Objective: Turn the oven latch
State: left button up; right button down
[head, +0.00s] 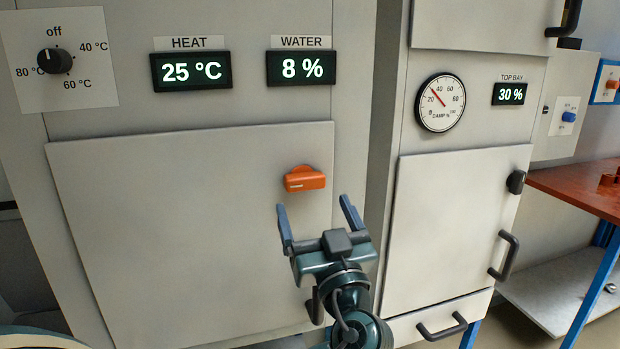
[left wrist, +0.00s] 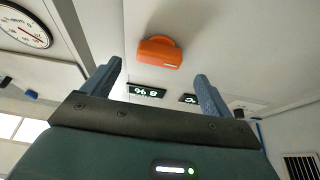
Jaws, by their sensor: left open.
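The orange oven latch (head: 305,179) lies horizontally on the upper right of the closed grey oven door (head: 170,230) in the head view. My left gripper (head: 314,215) is open and empty just below the latch, its two blue fingers pointing up. In the left wrist view the latch (left wrist: 160,52) shows beyond the gap between the open fingers (left wrist: 157,82), apart from both. My right gripper is not in view.
The panel above the door has a black knob (head: 54,61) set at off, a heat display (head: 191,71) reading 25 °C and a water display (head: 301,67) reading 8 %. A second cabinet (head: 450,220) with a black latch and handles stands to the right, beside a red-topped table (head: 580,186).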

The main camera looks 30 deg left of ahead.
aim_at(307, 188)
pick_arm(q)
jog(key=p+x, duration=0.1)
jog(key=x, duration=0.4)
jog(key=shift+w+a+r, duration=0.15)
jog(key=shift+w+a, duration=0.05)
jog(key=shift+w, duration=0.1)
jog(key=shift+c, duration=0.4)
jog(key=c, duration=0.9)
